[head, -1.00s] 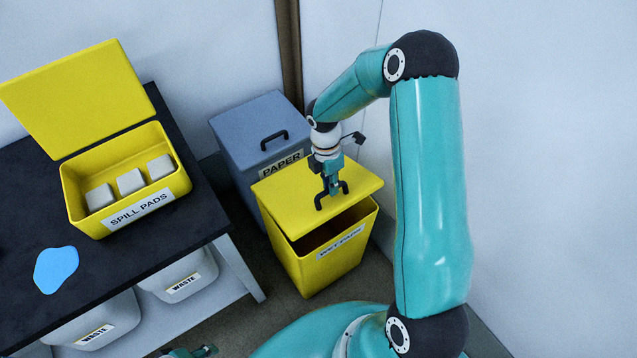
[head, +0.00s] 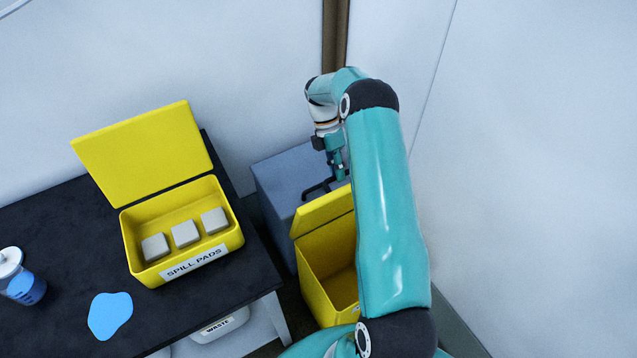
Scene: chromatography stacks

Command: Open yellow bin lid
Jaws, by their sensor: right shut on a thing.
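The yellow bin (head: 318,278) stands on the floor right of the dark table, partly hidden behind my right arm. Its yellow lid (head: 322,211) is tilted up at the back of the bin, and the inside of the bin shows below it. My right gripper (head: 334,183) is at the upper edge of the lid, shut on the lid's dark handle; my arm hides part of this contact. My left gripper is out of view.
The blue-grey bin (head: 280,172) stands close behind the yellow bin. The dark table (head: 60,225) at left carries an open yellow spill-pads box (head: 140,270), a blue puddle (head: 110,315) and a bottle (head: 20,280). Walls close in behind and at right.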

